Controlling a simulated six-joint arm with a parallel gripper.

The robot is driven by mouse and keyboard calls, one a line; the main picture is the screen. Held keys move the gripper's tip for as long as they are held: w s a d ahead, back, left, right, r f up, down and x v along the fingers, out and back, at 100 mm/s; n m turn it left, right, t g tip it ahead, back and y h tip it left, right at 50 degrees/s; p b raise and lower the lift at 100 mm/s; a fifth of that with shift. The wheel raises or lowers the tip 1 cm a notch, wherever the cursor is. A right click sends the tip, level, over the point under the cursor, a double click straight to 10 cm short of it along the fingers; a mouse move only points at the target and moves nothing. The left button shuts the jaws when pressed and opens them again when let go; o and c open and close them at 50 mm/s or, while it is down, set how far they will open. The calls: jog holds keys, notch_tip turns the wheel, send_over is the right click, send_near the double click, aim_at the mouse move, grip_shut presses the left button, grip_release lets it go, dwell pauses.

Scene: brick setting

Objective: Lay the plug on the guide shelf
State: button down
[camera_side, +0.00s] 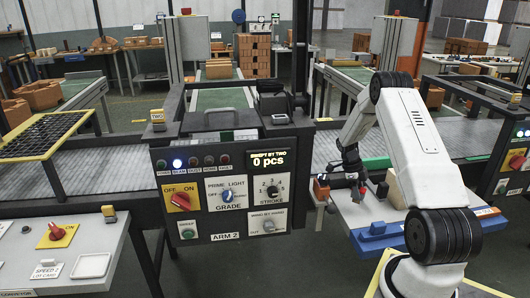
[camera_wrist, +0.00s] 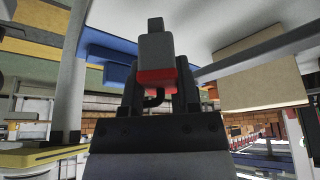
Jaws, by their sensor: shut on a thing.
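The plug (camera_wrist: 156,52) is a grey block with a red band, and my gripper (camera_wrist: 160,88) is shut on it in the wrist view. A dark wire or hook shows below the red band between the fingers. In the side view my gripper (camera_side: 355,188) hangs over the left part of a pale bench top (camera_side: 365,212) with a blue front edge. The plug is small and dark there, with a little red showing. I cannot tell for sure which part is the guide shelf, nor whether the plug touches the bench.
A blue block (camera_side: 378,229) lies near the bench's front edge; it also shows in the wrist view (camera_wrist: 105,58). A beige block (camera_side: 398,190) stands right of my gripper. An orange-brown piece (camera_side: 321,188) is just left. The control panel (camera_side: 225,190) stands further left.

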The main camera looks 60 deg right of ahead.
jog(key=shift+w+d+f, duration=0.15)
jog(key=shift+d+f, duration=0.05)
jog(key=shift+f, duration=1.65)
jog(key=shift+f, duration=0.15)
jog(key=shift+c, duration=1.6)
grip_release()
jog(key=v, duration=1.2)
